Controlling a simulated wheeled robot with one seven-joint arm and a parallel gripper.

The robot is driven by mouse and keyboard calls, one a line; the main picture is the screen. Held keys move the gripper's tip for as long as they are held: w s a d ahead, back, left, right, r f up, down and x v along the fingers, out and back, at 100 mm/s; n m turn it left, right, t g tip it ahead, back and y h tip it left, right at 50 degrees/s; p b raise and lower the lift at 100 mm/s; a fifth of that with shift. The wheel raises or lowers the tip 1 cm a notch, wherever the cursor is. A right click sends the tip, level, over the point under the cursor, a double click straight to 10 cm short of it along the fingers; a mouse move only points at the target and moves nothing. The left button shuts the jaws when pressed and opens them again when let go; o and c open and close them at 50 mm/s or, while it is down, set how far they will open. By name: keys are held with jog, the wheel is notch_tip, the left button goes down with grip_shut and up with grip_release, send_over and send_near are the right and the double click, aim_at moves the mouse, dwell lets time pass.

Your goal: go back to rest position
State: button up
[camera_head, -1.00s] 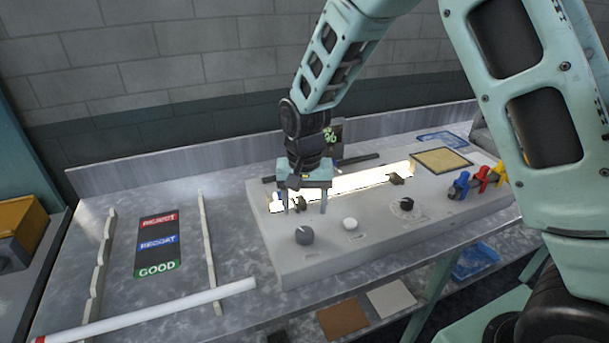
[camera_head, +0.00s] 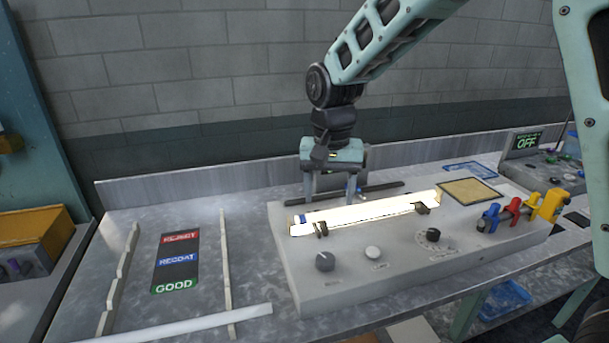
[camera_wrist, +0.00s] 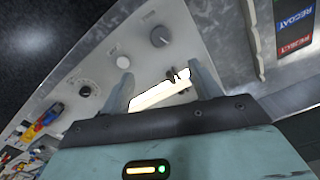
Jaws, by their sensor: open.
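My gripper (camera_head: 332,198) is open and points down just above the back left part of the test box (camera_head: 380,262) in the head view. A brightly glowing tube (camera_head: 365,212) lies across the dark clips on the box. In the wrist view the glowing tube (camera_wrist: 160,92) shows between my two spread fingers (camera_wrist: 165,88). The fingers look clear of it, though the exact gap is hard to tell.
A REJECT, RECOAT, GOOD label board (camera_head: 176,262) lies between the notched rails. Red, blue and yellow clamps (camera_head: 515,212) stand at the box's right end. A wall (camera_head: 220,95) rises behind the bench.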

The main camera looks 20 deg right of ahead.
jog(key=s+a+n, duration=0.2)
jog(key=s+n, duration=0.2)
jog(key=s, duration=0.5)
jog(key=s+a+f+n, duration=0.1)
jog(key=s+n, duration=0.3)
jog(key=s, duration=0.5)
jog(key=s+a+f+n+b, duration=0.1)
jog(key=s+a+n, duration=0.2)
jog(key=s, duration=0.6)
jog(key=shift+a+f+n+y, duration=0.2)
jog(key=shift+n+y, duration=0.1)
jog(key=shift+n, duration=0.2)
